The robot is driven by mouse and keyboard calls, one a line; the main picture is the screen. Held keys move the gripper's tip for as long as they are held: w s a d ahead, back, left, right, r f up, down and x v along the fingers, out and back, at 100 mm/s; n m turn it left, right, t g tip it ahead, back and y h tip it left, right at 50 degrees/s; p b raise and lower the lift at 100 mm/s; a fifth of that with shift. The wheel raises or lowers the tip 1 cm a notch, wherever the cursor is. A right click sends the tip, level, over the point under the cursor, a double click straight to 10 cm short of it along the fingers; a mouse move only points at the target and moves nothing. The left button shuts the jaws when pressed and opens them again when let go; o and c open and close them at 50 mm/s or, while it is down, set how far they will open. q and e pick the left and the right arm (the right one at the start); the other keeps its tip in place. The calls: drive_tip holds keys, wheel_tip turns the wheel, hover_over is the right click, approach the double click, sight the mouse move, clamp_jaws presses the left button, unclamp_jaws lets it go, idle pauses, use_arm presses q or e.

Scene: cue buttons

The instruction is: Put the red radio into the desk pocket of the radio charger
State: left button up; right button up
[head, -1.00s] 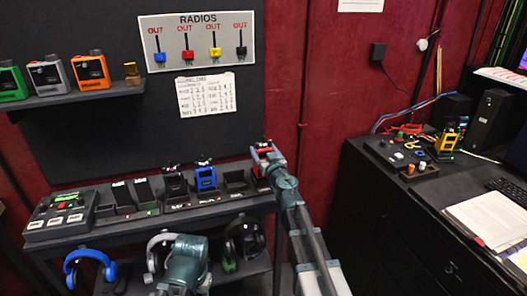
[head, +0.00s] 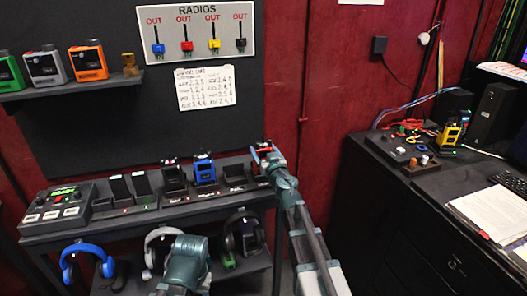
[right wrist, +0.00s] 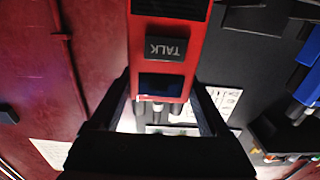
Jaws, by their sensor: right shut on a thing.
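The red radio (right wrist: 165,60) has a dark TALK button and fills the middle of the right wrist view, between the fingers. My right gripper (head: 266,156) is shut on it at the right end of the row of pockets. The black radio charger (head: 150,205) is a row of pockets on the shelf. A black radio (head: 174,177) and a blue radio (head: 205,172) stand in it, with an empty pocket (head: 234,174) right of the blue one. Its small labels are unreadable. I cannot tell whether the red radio touches the charger. My left gripper's fingers do not show.
A button box (head: 58,208) stands left of the charger. Headphones (head: 88,258) hang below. Green, grey and orange radios (head: 88,60) sit on a high shelf. A yellow radio (head: 450,135) stands on the desk at right. The red wall is close behind.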

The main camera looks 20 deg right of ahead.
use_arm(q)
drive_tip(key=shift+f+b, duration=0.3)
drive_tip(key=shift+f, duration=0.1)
use_arm(e)
drive_tip(key=shift+f, duration=0.4)
drive_tip(key=o, duration=1.4)
